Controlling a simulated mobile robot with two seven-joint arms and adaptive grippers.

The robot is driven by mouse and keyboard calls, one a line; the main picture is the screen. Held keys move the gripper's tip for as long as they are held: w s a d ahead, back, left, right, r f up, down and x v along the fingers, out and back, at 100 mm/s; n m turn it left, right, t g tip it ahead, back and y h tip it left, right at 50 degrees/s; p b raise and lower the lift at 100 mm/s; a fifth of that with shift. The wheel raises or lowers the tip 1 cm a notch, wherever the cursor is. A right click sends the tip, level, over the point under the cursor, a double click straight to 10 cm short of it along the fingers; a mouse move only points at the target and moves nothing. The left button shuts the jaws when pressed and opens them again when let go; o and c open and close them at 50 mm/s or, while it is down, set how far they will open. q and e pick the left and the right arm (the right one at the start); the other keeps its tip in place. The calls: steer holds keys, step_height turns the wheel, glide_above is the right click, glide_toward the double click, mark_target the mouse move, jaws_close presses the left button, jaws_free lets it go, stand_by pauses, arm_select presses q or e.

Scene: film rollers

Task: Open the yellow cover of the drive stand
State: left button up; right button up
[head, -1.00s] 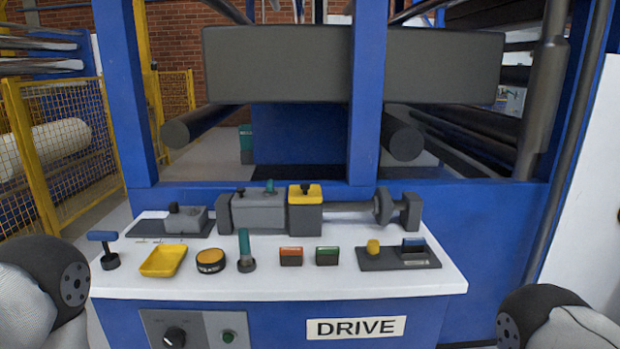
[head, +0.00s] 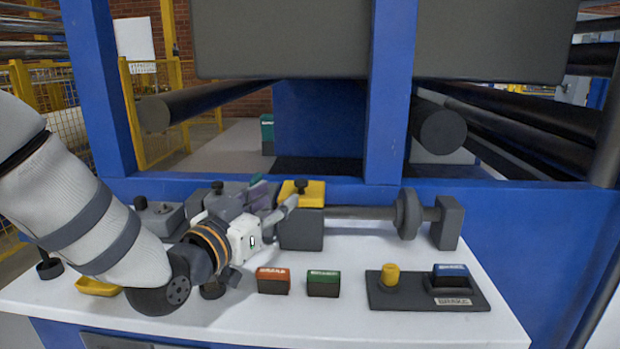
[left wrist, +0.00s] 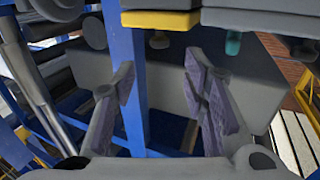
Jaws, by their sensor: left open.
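The drive stand's yellow cover (head: 312,194) is a flat lid with a black knob (head: 301,184) on top. It lies on a grey block (head: 301,230) on the shaft unit and looks shut. My left gripper (head: 278,198) is open, just left of the cover, with its fingers reaching towards it. In the left wrist view the picture is inverted. The yellow cover (left wrist: 160,20) is at the top, its knob (left wrist: 159,40) hanging below it, seen between the open fingers (left wrist: 158,72) and apart from them. My right gripper is not in view.
The white bench top (head: 350,325) carries a red block (head: 273,281), a green block (head: 323,284) and a dark plate with a yellow knob (head: 391,275). A shaft with a flange (head: 408,214) runs right of the cover. A blue post (head: 388,110) rises behind it.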

mark_target(301, 180)
arm_select(q)
steer(key=b+x, duration=0.1)
steer(key=x, duration=0.9)
steer(key=shift+d, duration=0.1)
steer(key=shift+r, duration=0.1)
jaws_close()
